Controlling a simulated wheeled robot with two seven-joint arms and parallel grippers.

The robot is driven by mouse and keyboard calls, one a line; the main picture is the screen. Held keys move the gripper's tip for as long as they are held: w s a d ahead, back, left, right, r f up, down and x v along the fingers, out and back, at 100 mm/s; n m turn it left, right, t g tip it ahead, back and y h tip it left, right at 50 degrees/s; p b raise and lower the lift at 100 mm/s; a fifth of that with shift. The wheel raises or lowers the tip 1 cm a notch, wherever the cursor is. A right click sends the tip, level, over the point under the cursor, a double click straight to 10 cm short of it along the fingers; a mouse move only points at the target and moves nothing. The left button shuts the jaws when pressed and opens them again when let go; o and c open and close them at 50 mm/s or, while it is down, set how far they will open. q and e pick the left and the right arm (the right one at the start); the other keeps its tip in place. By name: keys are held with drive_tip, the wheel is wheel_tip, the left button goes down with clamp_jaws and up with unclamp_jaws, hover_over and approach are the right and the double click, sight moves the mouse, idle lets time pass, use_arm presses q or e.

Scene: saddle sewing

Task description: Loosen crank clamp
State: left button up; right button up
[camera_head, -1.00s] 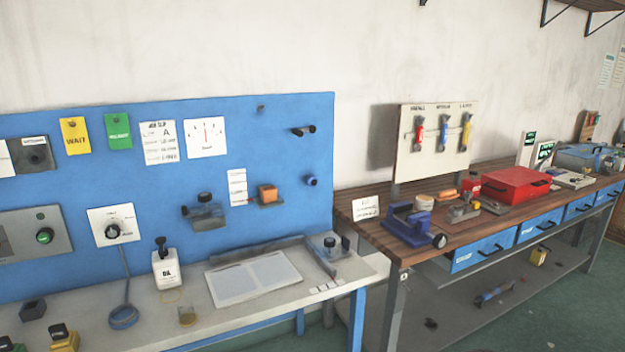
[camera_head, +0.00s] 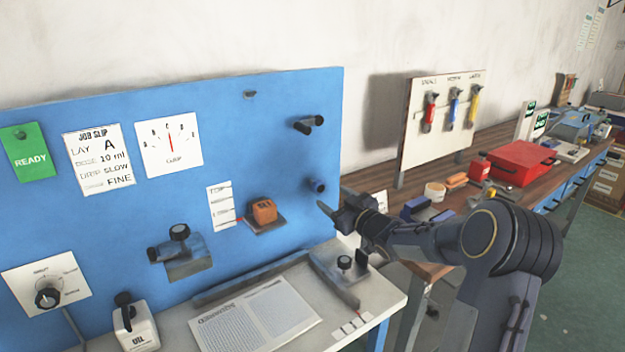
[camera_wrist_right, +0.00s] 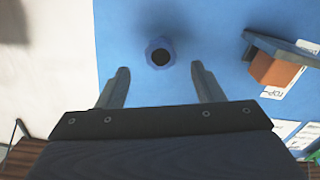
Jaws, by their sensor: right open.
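A blue round knob with a dark centre (camera_head: 316,185) sticks out of the blue panel near its right edge; I cannot tell whether it is the crank clamp's handle. In the right wrist view the knob (camera_wrist_right: 160,53) appears ahead of the fingers, between their lines and apart from them. My right gripper (camera_head: 336,205) is open and empty, just below and right of the knob in the head view; its fingers also show in the wrist view (camera_wrist_right: 160,82). An orange block (camera_head: 264,211) sits on a grey bracket (camera_head: 266,224) left of the knob. My left gripper is out of view.
A black peg-like handle (camera_head: 308,124) juts from the panel above the knob. A grey fixture with a black knob (camera_head: 180,258) is lower left. The white bench (camera_head: 375,292) below holds a printed sheet (camera_head: 255,315) and a small fixture (camera_head: 343,265).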

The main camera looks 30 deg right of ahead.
sight(321, 188)
drive_tip(key=shift+w+a+r, duration=0.1)
drive_tip(key=shift+w+r, duration=0.05)
drive_tip(key=shift+w, duration=0.3)
drive_tip(key=w, duration=0.2)
drive_tip(key=w+p, duration=0.1)
drive_tip(key=w, duration=0.1)
drive_tip(key=w+p, duration=0.1)
drive_tip(key=w, duration=0.1)
drive_tip(key=shift+w+a, duration=0.2)
drive_tip(key=shift+a, duration=0.1)
